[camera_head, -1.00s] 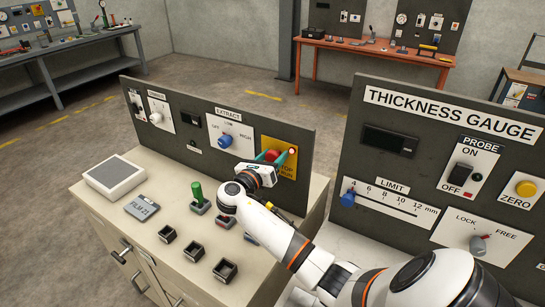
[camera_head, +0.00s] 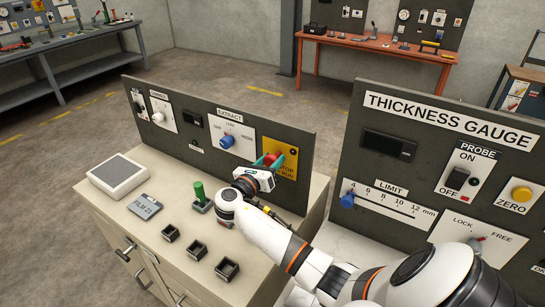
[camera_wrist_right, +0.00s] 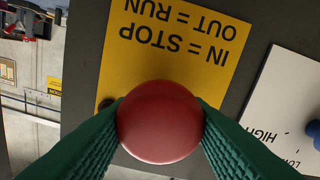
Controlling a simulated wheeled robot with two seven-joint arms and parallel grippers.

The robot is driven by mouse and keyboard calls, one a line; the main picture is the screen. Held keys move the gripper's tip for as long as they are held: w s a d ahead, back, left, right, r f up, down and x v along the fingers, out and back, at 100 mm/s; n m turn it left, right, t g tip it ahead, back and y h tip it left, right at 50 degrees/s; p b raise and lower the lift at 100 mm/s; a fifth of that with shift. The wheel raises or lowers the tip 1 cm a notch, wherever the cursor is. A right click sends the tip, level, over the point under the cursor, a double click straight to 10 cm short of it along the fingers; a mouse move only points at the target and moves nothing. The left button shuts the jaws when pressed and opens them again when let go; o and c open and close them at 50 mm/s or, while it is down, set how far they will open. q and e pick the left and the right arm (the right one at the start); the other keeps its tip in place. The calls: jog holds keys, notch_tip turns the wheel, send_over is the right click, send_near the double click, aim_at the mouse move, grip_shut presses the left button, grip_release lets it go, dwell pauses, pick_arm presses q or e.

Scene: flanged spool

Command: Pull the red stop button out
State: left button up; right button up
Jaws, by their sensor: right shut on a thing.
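The red stop button (camera_wrist_right: 160,122) fills the lower middle of the right wrist view as a round, domed cap. It is mounted on a yellow plate (camera_wrist_right: 180,38) lettered "IN = STOP, OUT = RUN", upside down in that view. In the head view the button (camera_head: 271,159) shows between the fingertips at the right end of the dark panel. My right gripper (camera_head: 270,161) has its green fingers shut on the button's two sides. The button's stem is hidden behind its cap. My left gripper is not in view.
The dark panel (camera_head: 225,110) also carries a blue EXTRACT knob (camera_head: 227,142). Below are a green-handled lever (camera_head: 199,192), several small square bins and a grey scale-like box (camera_head: 118,176). The thickness gauge panel (camera_head: 400,160) stands close on the right.

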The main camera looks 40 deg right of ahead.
jog(key=o, duration=1.1)
jog(key=shift+a+f, duration=0.1)
jog(key=shift+a, duration=0.1)
jog(key=shift+s, duration=0.1)
jog(key=shift+a, duration=0.15)
jog(key=b+v, duration=0.2)
jog(key=v, duration=1)
